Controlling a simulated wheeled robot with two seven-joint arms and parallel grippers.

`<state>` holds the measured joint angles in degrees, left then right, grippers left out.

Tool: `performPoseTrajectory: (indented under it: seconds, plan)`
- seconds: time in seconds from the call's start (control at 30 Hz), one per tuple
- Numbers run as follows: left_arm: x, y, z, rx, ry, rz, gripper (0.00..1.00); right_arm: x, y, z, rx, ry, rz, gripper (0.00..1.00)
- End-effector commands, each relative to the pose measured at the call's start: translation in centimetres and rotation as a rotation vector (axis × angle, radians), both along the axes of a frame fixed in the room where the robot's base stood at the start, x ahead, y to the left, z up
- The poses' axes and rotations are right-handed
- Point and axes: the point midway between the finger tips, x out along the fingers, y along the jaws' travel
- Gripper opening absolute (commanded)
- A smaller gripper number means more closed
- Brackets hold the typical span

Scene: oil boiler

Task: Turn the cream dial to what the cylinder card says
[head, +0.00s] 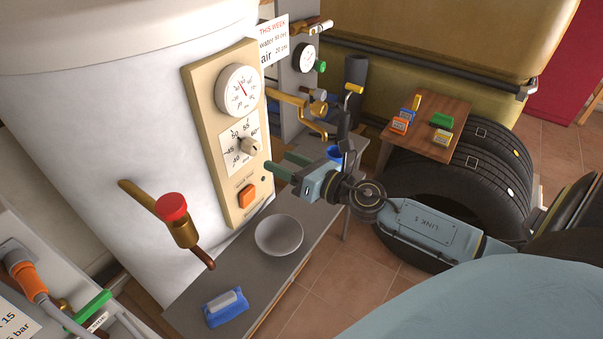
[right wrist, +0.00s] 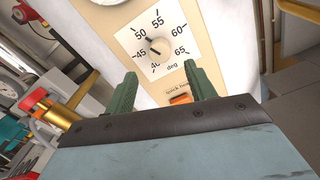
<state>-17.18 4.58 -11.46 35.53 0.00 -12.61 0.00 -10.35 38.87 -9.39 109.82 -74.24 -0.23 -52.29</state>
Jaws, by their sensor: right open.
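The cream dial (head: 248,146) is a small round knob on a white scale plate, on the cream panel of the white cylinder. In the right wrist view the dial (right wrist: 159,47) lies ahead, with scale numbers from 40 to 65 deg around it. Its dark mark points up-left, roughly towards 50. The card (head: 272,42) reads "THIS WEEK", a water line in deg and an air line in psi; the water figure is too small to read surely. My right gripper (head: 279,166) is open and empty, right of and below the dial, apart from it. My left gripper is out of view.
Above the dial is a round gauge (head: 238,90); below it is an orange switch (head: 247,195). A red-capped valve (head: 172,208) sticks out at left. A grey bowl (head: 279,235) and a blue item (head: 226,307) stand on the bench. Brass pipework (head: 288,98) lies right of the panel.

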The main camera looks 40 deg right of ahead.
Motion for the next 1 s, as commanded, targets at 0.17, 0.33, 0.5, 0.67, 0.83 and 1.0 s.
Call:
performPoseTrajectory:
  seconds: [0.17,0.33,0.5,0.67,0.83,1.0]
  plan:
    - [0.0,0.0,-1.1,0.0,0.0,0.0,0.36,-2.5,-0.8,-0.3,-0.001,0.002,0.001,0.55]
    - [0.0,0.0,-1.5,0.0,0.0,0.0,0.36,-3.7,-1.2,-0.2,-0.001,0.002,0.002,0.55]
    - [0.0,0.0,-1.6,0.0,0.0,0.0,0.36,-4.1,-1.4,0.0,0.0,0.001,0.001,0.55]
    - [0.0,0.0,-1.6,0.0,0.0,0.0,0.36,-4.1,-1.4,0.0,-0.001,0.0,0.001,0.55]
    - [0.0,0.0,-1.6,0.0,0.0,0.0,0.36,-4.1,-1.4,0.0,-0.001,0.0,0.001,0.55]
    - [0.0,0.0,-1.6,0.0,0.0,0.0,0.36,-4.0,-1.4,-0.1,0.001,0.002,-0.001,0.55]
